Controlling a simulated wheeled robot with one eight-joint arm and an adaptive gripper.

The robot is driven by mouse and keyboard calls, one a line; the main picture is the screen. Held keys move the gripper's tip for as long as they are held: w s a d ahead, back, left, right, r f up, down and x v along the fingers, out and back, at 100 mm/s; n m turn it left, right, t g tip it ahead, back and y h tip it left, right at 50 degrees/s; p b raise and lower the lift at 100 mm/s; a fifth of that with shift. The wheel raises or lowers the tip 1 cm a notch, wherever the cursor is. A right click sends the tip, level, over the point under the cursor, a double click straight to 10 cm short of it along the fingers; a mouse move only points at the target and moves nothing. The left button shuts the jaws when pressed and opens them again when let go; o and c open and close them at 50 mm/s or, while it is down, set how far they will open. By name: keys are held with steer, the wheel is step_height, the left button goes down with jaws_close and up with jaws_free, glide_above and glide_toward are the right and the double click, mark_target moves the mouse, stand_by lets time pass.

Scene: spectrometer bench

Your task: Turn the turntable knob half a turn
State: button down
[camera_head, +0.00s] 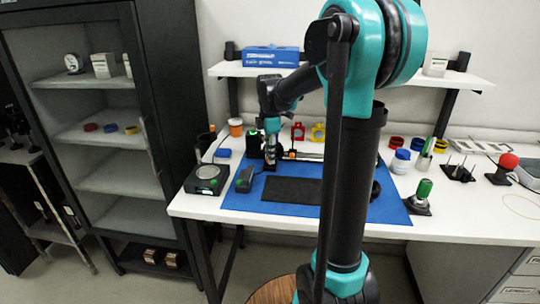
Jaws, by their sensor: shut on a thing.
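My gripper (271,150) points down at the black instrument (310,157) on the blue mat (240,203). It is shut at the instrument's left end. The turntable knob is hidden by the fingers and too small to make out, so its turned angle cannot be told. A small orange part (292,153) shows just right of the gripper. My arm's dark post stands in front of the instrument's right part and hides it.
A black pad (292,190) lies on the mat. A green-topped piece (424,188) stands at the mat's right edge. A shelf (225,69) with a blue box (271,56) hangs behind.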

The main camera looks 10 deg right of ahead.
steer(key=shift+n, duration=1.8)
steer(key=c, duration=1.3)
jaws_free()
steer(key=shift+c, duration=0.2)
step_height(320, 180, up, 12)
steer(key=shift+s, duration=0.1)
